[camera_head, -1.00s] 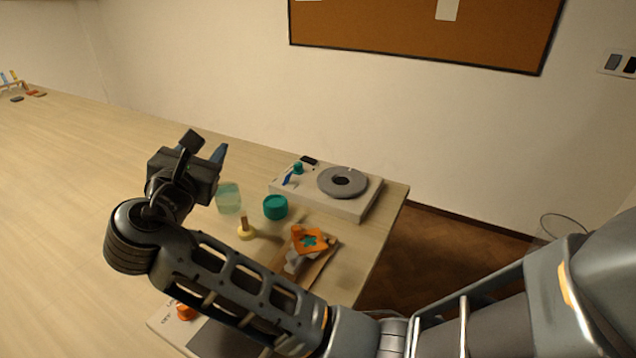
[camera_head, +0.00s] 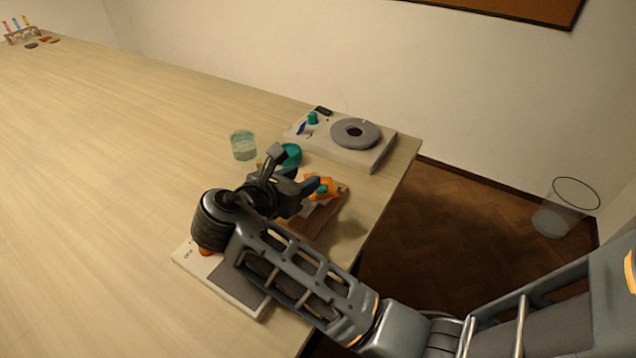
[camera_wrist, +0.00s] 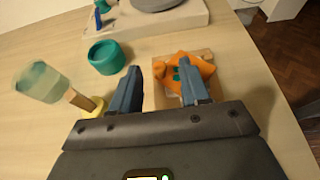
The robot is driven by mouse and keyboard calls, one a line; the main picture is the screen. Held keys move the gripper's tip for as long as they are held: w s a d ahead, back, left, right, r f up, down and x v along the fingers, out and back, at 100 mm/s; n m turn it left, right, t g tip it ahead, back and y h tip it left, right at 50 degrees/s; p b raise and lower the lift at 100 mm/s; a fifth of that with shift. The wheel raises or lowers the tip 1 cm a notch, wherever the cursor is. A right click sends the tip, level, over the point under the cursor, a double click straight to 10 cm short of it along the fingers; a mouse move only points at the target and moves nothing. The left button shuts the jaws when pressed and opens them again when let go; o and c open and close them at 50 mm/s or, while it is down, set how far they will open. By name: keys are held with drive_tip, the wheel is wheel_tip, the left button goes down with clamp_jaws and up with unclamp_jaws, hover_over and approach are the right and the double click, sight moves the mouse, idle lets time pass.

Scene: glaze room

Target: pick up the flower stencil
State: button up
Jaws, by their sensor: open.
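An orange piece (camera_head: 325,184) with a teal flower-like shape on it, which I take for the flower stencil, lies on top of a pale lump on a wooden board (camera_head: 327,218). In the wrist view the orange piece (camera_wrist: 203,68) lies around and beyond the right fingertip, which hides part of it. My gripper (camera_head: 297,170) is open and empty, pointing toward the board. In the wrist view the left finger of my gripper (camera_wrist: 159,68) is left of the board and the right finger overlaps the orange piece. I cannot tell whether they touch.
A teal round container (camera_wrist: 106,57), a clear greenish cup (camera_head: 243,145) and a yellow-based tool (camera_wrist: 94,104) stand left of the board. A pale unit with a grey disc (camera_head: 356,132) is behind. A flat device (camera_head: 215,275) lies in front. The table edge is close at right.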

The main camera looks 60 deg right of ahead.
drive_tip(key=shift+x, duration=1)
clamp_jaws()
